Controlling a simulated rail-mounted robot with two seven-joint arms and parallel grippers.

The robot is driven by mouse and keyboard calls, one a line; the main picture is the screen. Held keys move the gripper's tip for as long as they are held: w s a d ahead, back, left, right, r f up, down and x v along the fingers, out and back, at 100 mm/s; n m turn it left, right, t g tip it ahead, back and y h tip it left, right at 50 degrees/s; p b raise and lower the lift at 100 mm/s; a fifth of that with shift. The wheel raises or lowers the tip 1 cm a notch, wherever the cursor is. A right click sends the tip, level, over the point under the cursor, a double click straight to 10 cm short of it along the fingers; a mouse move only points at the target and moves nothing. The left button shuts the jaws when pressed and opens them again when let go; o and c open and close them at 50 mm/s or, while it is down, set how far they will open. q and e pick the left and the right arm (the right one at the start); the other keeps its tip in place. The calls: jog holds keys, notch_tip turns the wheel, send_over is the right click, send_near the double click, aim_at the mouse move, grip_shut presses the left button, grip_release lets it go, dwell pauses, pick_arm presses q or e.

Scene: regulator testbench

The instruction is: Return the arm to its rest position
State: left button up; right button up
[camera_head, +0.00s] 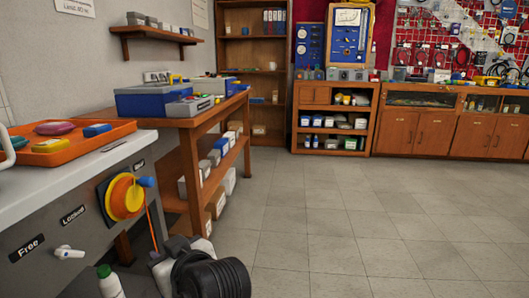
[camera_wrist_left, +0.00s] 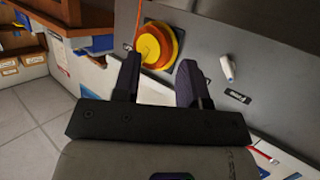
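My left gripper (camera_wrist_left: 159,62) shows in the left wrist view with its two dark fingers apart and nothing between them. Beyond the fingertips is the bench's front panel with a yellow round knob (camera_wrist_left: 152,45). The knob also shows in the head view (camera_head: 126,198), with a blue-tipped handle on its right side. The fingers look apart from the knob. In the head view, a black ribbed part and white link of my arm fill the bottom centre, and the fingers are not clear there. My right gripper is in neither view.
A white switch (camera_head: 69,252) sits between the "Free" and "Locked" labels. An orange tray (camera_head: 75,147) rests on the bench top. A white bottle with a green cap (camera_head: 110,284) stands low at the front. A wooden table (camera_head: 178,122) lies behind; the floor (camera_head: 360,225) to the right is clear.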

pick_arm(q)
jog(key=s+a+f+m+g+h+p, duration=0.15)
jog(key=s+m+h+p, duration=0.25)
jog(key=s+p, duration=0.8)
jog(key=s+a+f+m+g+h+p, duration=0.1)
jog(key=s+f+m+g+h+p, duration=0.2)
jog(key=s+p, duration=0.95)
jog(key=s+a+m+g+h+p, duration=0.2)
jog(key=s+m+h+p, duration=0.25)
jog(key=s+p, duration=0.75)
notch_tip(320, 180, up, 36)
jog(key=w+p, duration=0.1)
jog(key=p, duration=3.6)
jog(key=shift+w+d+r+y, duration=0.2)
jog(key=shift+y, duration=0.25)
